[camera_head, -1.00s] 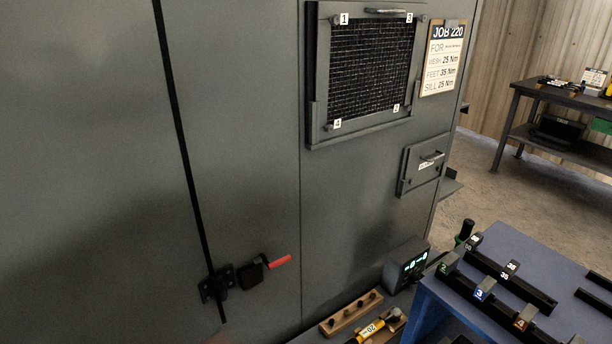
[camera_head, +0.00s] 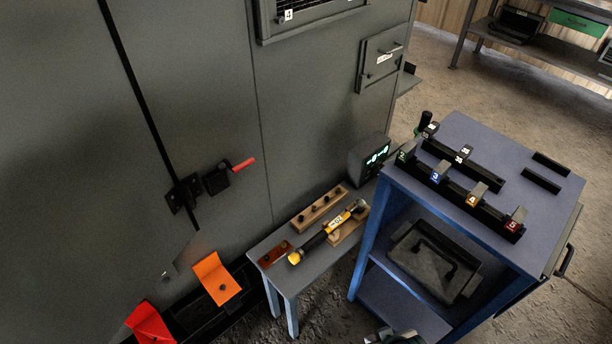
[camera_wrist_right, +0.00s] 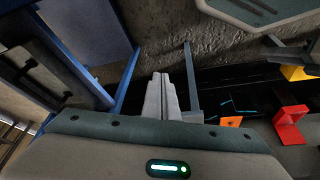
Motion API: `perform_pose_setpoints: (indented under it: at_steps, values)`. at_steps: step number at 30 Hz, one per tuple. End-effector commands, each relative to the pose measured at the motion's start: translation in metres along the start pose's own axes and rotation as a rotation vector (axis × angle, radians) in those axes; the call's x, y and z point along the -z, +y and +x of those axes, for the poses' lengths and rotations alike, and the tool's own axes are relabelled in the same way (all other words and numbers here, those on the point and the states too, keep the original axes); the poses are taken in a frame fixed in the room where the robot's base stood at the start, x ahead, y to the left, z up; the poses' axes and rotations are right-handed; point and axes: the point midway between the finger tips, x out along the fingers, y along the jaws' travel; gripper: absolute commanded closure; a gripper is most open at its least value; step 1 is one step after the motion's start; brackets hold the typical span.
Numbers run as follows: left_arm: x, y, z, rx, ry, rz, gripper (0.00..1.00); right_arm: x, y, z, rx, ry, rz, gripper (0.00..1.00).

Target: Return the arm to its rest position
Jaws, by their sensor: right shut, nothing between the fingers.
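A part of my right arm (camera_head: 395,337) shows at the bottom edge of the head view, in front of the blue cart; its fingers cannot be made out there. In the right wrist view my right gripper (camera_wrist_right: 160,80) has its two fingers together with nothing between them. The fingers point over the dark floor, beside a blue cart leg, and touch nothing that I can see. My left gripper is in neither view.
The blue cart (camera_head: 460,130) carries black racks with numbered blocks. A small bench (camera_head: 262,247) holds a yellow-black tool (camera_head: 329,231) and wooden blocks. The grey cabinet (camera_head: 200,90) has a red-handled latch (camera_head: 243,165). Orange (camera_head: 217,279) and red (camera_head: 150,325) pieces stand low at left.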

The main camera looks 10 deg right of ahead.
Motion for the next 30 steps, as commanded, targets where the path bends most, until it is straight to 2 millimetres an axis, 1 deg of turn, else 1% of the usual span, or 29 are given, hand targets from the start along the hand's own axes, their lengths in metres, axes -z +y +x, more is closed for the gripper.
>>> perform_pose_setpoints:
  at_steps: [1,6,9,11,12,15,18,21,25,30]
  values:
    - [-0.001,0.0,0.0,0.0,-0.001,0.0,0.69,-0.004,-0.002,0.019,0.003,0.006,-0.001,1.0]
    - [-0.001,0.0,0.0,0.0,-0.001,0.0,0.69,-0.017,-0.012,0.083,0.015,0.058,-0.005,1.0]
    - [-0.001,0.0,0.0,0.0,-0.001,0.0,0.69,-0.029,-0.018,0.116,0.024,0.089,-0.008,1.0]
    - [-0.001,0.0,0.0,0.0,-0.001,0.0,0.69,-0.037,-0.022,0.134,0.028,0.108,-0.01,1.0]
    - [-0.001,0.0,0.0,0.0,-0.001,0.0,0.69,-0.043,-0.025,0.146,0.032,0.121,-0.011,1.0]
    - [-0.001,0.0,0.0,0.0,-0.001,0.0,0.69,-0.059,-0.031,0.172,0.04,0.153,-0.015,1.0]
    - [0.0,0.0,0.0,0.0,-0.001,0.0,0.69,-0.078,-0.036,0.193,0.048,0.183,-0.019,1.0]
    - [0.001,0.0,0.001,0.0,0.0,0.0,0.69,-0.093,-0.041,0.207,0.054,0.211,-0.022,1.0]
    - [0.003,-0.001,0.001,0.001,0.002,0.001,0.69,-0.107,-0.044,0.218,0.06,0.235,-0.025,1.0]
    - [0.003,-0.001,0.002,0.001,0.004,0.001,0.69,-0.114,-0.046,0.222,0.063,0.251,-0.026,1.0]
